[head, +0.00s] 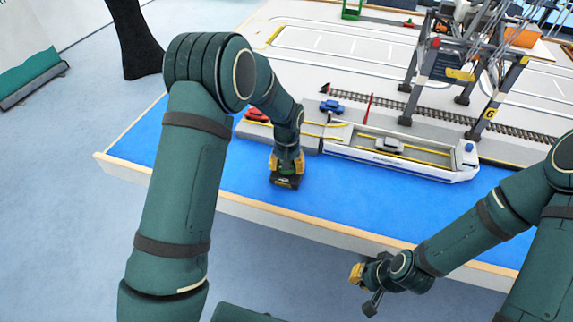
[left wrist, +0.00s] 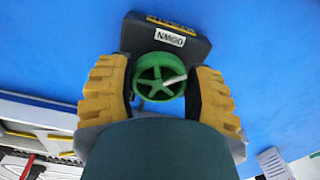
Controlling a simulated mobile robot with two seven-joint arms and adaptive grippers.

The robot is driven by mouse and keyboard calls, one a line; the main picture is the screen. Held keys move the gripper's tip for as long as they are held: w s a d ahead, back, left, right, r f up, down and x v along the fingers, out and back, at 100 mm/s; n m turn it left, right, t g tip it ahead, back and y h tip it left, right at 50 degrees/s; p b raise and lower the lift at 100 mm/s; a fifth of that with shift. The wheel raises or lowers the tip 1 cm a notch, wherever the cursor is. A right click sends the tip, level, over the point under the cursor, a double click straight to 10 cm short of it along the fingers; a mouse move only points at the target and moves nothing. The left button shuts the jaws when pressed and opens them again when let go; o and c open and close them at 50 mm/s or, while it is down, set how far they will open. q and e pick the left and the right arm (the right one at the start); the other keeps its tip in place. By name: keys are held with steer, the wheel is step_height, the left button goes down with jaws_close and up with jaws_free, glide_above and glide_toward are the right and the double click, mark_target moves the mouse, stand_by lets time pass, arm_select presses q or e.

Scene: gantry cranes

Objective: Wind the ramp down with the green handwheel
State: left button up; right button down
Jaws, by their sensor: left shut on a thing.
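The green handwheel (left wrist: 160,75) sits on a dark base with a white label (left wrist: 170,38) in the left wrist view. My left gripper (left wrist: 160,98) has its yellow-padded fingers on both sides of the wheel and is shut on it. In the head view my left gripper (head: 287,168) points down at the dark base (head: 285,182) and hides most of the wheel. A grey deck with yellow lines (head: 330,134) meets the white ferry; I cannot tell clearly which part is the ramp or its tilt. My right gripper (head: 363,289) is open and empty, off the table's front edge.
The white ferry (head: 430,172) carries a silver car (head: 390,144). A red car (head: 257,115) and blue car (head: 331,106) stand near its left end. A gantry crane (head: 455,75) straddles rails behind. The blue surface (head: 340,202) in front is clear, up to the wooden table edge (head: 300,232).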

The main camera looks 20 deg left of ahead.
arm_select(q)
steer(key=n+p, duration=0.1)
steer(key=n, duration=0.3)
steer(key=shift+d+n, duration=0.1)
steer(key=shift+n, duration=0.2)
steer(key=shift+w+n+p, duration=0.1)
steer(key=shift+n+p, duration=0.7)
steer(key=shift+n, duration=1.7)
steer(key=o, duration=1.2)
step_height(320, 180, up, 12)
